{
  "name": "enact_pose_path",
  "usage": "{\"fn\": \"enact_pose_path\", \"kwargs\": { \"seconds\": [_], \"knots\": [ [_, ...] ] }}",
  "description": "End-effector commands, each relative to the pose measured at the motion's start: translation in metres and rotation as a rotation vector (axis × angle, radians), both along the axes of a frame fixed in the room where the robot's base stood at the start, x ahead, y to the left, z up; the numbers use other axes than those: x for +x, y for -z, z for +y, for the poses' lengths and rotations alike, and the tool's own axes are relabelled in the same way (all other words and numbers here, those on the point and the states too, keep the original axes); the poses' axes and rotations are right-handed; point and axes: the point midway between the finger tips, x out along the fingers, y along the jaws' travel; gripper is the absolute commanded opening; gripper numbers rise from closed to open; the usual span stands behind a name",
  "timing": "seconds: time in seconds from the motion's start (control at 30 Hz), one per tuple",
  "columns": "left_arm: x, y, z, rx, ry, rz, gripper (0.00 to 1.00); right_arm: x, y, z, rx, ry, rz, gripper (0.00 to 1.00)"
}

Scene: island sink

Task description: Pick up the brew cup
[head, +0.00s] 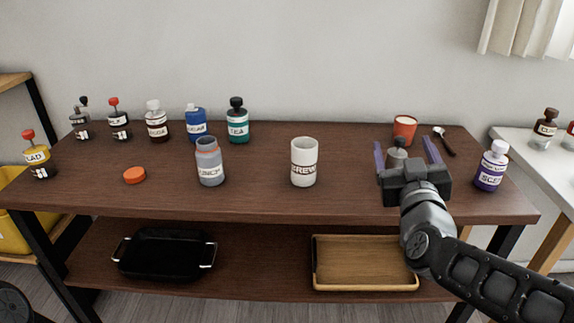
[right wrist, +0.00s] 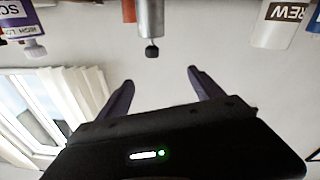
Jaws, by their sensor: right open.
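The brew cup (head: 303,163) is a white cup lettered "BREW", standing upright near the middle of the brown table. It also shows upside down at the upper right of the right wrist view (right wrist: 279,27). My right gripper (head: 406,150) is over the right part of the table, to the right of the cup and apart from it. Its two purple fingers are spread with nothing held; they also show in the right wrist view (right wrist: 160,79). A grey bottle (head: 397,154) stands behind the gripper and is partly hidden by it. My left gripper is not in view.
A grey open jar (head: 210,168) and an orange lid (head: 134,175) are left of the cup. An orange cup (head: 404,129), a spoon (head: 445,141) and a purple bottle (head: 491,167) are at the right. Several labelled bottles line the back left. The table around the brew cup is clear.

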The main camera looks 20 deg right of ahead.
Motion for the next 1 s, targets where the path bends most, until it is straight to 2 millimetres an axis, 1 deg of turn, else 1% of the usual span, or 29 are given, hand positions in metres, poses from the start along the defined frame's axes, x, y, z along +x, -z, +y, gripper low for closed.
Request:
{"fn": "enact_pose_path", "kwargs": {
  "seconds": [0.07,0.17,0.23,0.27,0.3,0.33,0.37,0.4,0.47,0.5,0.57,0.6,0.7,0.8,0.9,1.0],
  "knots": [
    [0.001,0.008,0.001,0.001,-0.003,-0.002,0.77,0.013,-0.014,0.004,-0.195,-0.028,0.010,0.77],
    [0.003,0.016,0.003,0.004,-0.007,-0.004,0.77,0.032,-0.037,0.017,-0.543,-0.066,0.023,0.77],
    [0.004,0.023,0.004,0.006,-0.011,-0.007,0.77,0.046,-0.052,0.031,-0.834,-0.087,0.027,0.77],
    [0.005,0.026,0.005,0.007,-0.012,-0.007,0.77,0.052,-0.057,0.038,-0.966,-0.094,0.026,0.77],
    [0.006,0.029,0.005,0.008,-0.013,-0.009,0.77,0.059,-0.062,0.048,-1.146,-0.099,0.021,0.77],
    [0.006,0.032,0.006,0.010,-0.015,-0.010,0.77,0.064,-0.064,0.055,-1.283,-0.102,0.018,0.77],
    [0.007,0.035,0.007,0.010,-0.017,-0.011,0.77,0.069,-0.065,0.063,-1.419,-0.103,0.014,0.77],
    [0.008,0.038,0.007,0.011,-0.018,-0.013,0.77,0.075,-0.064,0.073,-1.599,-0.100,0.002,0.77],
    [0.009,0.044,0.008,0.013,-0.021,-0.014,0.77,0.083,-0.058,0.088,-1.868,-0.095,-0.020,0.77],
    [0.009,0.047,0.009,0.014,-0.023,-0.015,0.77,0.087,-0.051,0.097,-2.039,-0.088,-0.039,0.77],
    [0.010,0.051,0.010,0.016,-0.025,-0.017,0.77,0.093,-0.039,0.107,-2.273,-0.078,-0.073,0.77],
    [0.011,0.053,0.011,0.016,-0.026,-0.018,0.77,0.095,-0.029,0.112,-2.411,-0.072,-0.097,0.77],
    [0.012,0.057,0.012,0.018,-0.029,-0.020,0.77,0.100,-0.009,0.119,-2.682,-0.055,-0.161,0.77],
    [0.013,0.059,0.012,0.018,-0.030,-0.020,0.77,0.102,0.005,0.122,-2.840,-0.046,-0.208,0.77],
    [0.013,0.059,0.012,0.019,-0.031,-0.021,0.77,0.102,0.009,0.123,-2.905,-0.039,-0.231,0.77],
    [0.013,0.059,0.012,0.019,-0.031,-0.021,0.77,0.102,0.010,0.123,-2.913,-0.039,-0.234,0.77]
  ]
}}
